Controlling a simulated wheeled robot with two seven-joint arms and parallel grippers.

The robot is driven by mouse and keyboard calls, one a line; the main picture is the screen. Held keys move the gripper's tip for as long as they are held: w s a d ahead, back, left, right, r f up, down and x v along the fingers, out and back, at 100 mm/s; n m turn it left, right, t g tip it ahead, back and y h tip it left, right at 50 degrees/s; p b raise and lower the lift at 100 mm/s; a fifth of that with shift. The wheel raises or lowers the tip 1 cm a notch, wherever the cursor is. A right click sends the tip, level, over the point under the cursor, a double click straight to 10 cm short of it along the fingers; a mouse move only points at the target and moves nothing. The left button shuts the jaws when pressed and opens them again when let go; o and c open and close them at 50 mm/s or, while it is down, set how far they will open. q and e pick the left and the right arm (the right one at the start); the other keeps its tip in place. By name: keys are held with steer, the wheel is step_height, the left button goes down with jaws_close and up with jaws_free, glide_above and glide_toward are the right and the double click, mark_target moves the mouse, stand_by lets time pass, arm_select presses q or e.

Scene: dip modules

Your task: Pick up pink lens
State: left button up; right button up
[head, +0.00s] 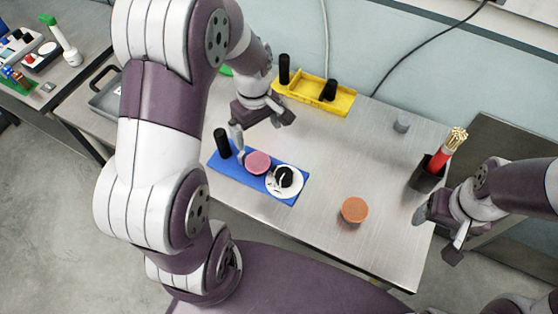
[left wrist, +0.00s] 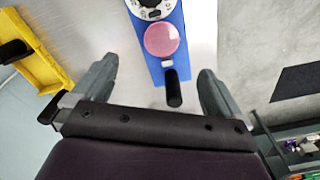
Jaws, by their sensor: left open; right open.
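The pink lens (head: 257,162) is a round disc lying on the blue base (head: 225,165), between a black post and a white dial-like disc. The pink lens also shows at the top of the left wrist view (left wrist: 161,39), past my fingertips. My left gripper (head: 263,135) is open and empty, above and close to the black post end of the blue base. In the left wrist view its two fingers (left wrist: 157,80) are spread wide on either side of the post. My right gripper (head: 437,232) is open and empty at the right edge of the table.
An orange disc (head: 354,210) lies on the table (head: 320,165) at the front. A yellow base (head: 318,96) with black posts stands at the back. A black cup (head: 424,178) with a red-handled item stands at the right, and a small grey cylinder (head: 402,124) at the back right.

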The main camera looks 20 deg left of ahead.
arm_select(q)
steer(key=s+a+f, duration=0.1)
steer(key=a+f, duration=0.1)
steer(key=p, duration=0.2)
glide_above(257, 161)
steer(key=f, duration=0.5)
steer(key=shift+s+d+f, duration=0.15)
steer(key=shift+d+f, duration=0.1)
steer(key=shift+f, duration=0.15)
steer(key=f, duration=0.3)
steer(key=f+p, duration=0.1)
steer(key=shift+a+f, duration=0.15)
steer(key=shift+a, duration=0.1)
steer(key=shift+f, duration=0.35)
steer(key=shift+w+d, duration=0.1)
steer(key=shift+w, duration=0.1)
steer(key=shift+s, duration=0.1)
steer(key=c, duration=0.9)
steer(key=shift+c, duration=0.8)
arm_select(e)
steer(key=r, duration=0.1)
steer(key=a+r, duration=0.1)
steer(key=r, duration=0.1)
steer(key=shift+s+a+r, duration=0.1)
steer(key=shift+s+a, duration=0.2)
